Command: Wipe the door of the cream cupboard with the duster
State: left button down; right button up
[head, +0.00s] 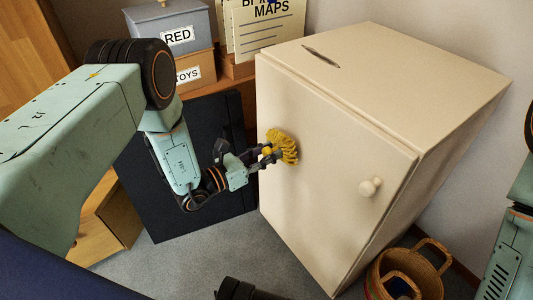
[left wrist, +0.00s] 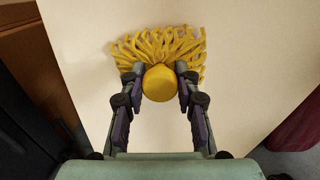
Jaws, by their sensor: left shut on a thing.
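The cream cupboard (head: 430,85) stands right of centre in the head view, with its door (head: 320,205) shut and a round knob (head: 370,187) at the door's right side. My left gripper (head: 268,155) is shut on the yellow duster (head: 284,145), in front of the door's upper left part. In the left wrist view the two fingers (left wrist: 160,85) grip the duster's round yellow end (left wrist: 160,84). Its strands (left wrist: 160,46) fan out against the cream surface and seem to touch it. My right gripper is not in view; part of my right arm shows at the right edge.
A wicker basket (head: 430,275) stands on the floor at the cupboard's lower right. A dark panel (head: 150,200) is left of the cupboard. Boxes labelled RED (head: 175,35) and TOYS (head: 190,74), and a MAPS holder (head: 265,30), are behind. Grey carpet (head: 225,255) is clear in front.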

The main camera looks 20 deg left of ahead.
aim_at(286, 156)
pick_arm(q)
jog(key=shift+b+x, duration=0.45)
jog(key=shift+x, duration=0.35)
jog(key=shift+s+d+p, duration=0.5)
jog(key=shift+s+d, duration=0.8)
jog(key=shift+d, duration=0.2)
jog(key=shift+w+d, duration=0.1)
jog(key=shift+d, duration=0.05)
